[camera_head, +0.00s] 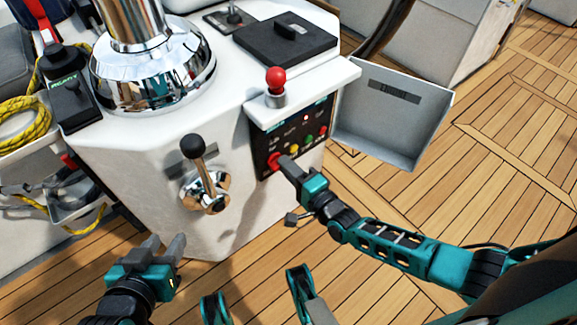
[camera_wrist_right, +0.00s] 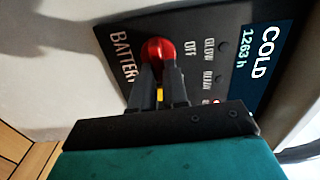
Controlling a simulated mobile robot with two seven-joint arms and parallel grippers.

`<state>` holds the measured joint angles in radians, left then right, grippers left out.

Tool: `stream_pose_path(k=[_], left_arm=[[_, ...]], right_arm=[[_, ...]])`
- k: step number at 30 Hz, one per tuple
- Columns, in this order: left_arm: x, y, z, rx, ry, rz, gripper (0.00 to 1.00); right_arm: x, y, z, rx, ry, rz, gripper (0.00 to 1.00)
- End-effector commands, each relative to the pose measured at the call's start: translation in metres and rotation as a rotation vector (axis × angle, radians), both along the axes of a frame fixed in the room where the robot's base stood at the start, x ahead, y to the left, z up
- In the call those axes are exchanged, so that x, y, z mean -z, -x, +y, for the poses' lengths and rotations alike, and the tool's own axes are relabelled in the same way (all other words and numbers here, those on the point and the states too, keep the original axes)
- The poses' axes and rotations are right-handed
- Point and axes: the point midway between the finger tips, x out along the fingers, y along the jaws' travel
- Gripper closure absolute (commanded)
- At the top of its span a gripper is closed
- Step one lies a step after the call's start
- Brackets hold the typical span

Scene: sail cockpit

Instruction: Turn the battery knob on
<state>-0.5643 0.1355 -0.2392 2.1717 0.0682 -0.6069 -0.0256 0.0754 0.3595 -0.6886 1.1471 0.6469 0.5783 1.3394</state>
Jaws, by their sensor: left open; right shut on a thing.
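The red battery knob (camera_wrist_right: 158,50) sits on a black panel beside the printed words BATTERY and OFF in the right wrist view. The black panel (camera_head: 262,140) is on the side of the white console in the head view. My right gripper (camera_wrist_right: 160,78) is shut on the red knob, with its dark fingers on either side of it. In the head view my right gripper (camera_head: 282,163) reaches the panel's lower left and partly hides the knob (camera_head: 273,159). My left gripper (camera_head: 165,247) is open and empty, low at the left, apart from the console.
A chrome lever with a black grip (camera_head: 192,147) stands out of the console left of the panel. A red-topped lever (camera_head: 276,80) is above the panel. An open grey cover (camera_head: 390,120) hangs to its right. A chrome pedestal (camera_head: 150,70) stands on top. Wooden deck surrounds the console.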

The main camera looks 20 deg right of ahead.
Motion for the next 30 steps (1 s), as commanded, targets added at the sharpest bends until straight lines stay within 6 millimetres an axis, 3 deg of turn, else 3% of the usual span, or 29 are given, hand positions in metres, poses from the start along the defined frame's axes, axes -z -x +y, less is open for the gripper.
stream_pose_path(k=[17, 18, 24, 30], left_arm=[[0.0008, 0.0011, 0.0003, -0.001, 0.0, 0.002, 0.57], [0.0011, 0.0014, 0.0002, -0.002, 0.0, 0.003, 0.57], [0.002, 0.0027, 0.0005, -0.002, 0.0, 0.006, 0.57], [0.0021, 0.0026, 0.0005, -0.002, 0.0, 0.006, 0.57]], right_arm=[[-0.0014, -0.0018, 0.0004, 0.001, -0.031, 0.007, 1.0], [-0.0014, -0.0016, 0.0005, 0.001, -0.031, 0.007, 0.82], [-0.0007, -0.001, 0.0003, 0.0, -0.028, 0.008, 0.63], [-0.0001, -0.0005, 0.0001, 0.0, -0.027, 0.009, 0.61]])
